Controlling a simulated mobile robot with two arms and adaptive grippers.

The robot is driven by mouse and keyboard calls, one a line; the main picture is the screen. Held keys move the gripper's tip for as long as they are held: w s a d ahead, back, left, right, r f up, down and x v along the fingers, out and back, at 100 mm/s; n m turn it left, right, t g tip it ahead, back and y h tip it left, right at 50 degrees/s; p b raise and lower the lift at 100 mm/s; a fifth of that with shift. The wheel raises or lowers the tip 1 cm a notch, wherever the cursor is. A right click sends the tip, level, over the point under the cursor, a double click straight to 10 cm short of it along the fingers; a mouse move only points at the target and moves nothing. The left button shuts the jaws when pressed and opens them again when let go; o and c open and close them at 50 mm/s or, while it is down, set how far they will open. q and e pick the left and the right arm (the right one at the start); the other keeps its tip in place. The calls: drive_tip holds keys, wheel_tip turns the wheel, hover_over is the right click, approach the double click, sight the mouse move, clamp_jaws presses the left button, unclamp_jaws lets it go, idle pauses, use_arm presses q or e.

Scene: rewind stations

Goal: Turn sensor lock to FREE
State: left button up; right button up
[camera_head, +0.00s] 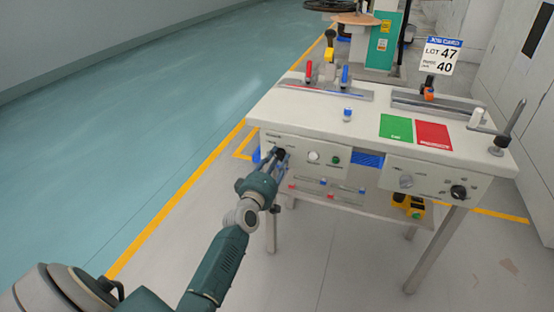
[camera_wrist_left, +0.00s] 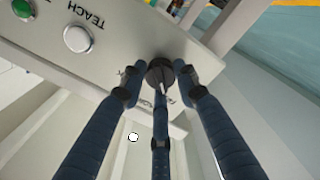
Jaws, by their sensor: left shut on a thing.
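The sensor lock knob is a dark round knob with a pale pointer (camera_wrist_left: 160,74) on the station's front panel, in the left wrist view. My left gripper (camera_wrist_left: 160,88) has its dark fingers closed around the knob, and they hide part of it and its labels. In the head view my left gripper (camera_head: 277,158) reaches the left end of the front panel (camera_head: 324,172); the knob there is mostly hidden by it. I cannot read which position the pointer marks. My right gripper is not in view.
Beside the knob are a white TEACH button (camera_wrist_left: 77,39) and a green button (camera_wrist_left: 23,8). Green (camera_head: 397,127) and red (camera_head: 433,136) mats lie on top. Floor at left is clear.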

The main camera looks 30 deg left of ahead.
use_arm(q)
drive_tip(key=shift+f, duration=0.1)
idle(0.3)
drive_tip(key=o, duration=1.2)
drive_tip(key=shift+c, duration=0.2)
drive_tip(key=shift+s, duration=0.1)
drive_tip(key=v, duration=1.1)
drive_tip(key=shift+s+d, duration=0.2)
drive_tip(key=shift+s, duration=0.2)
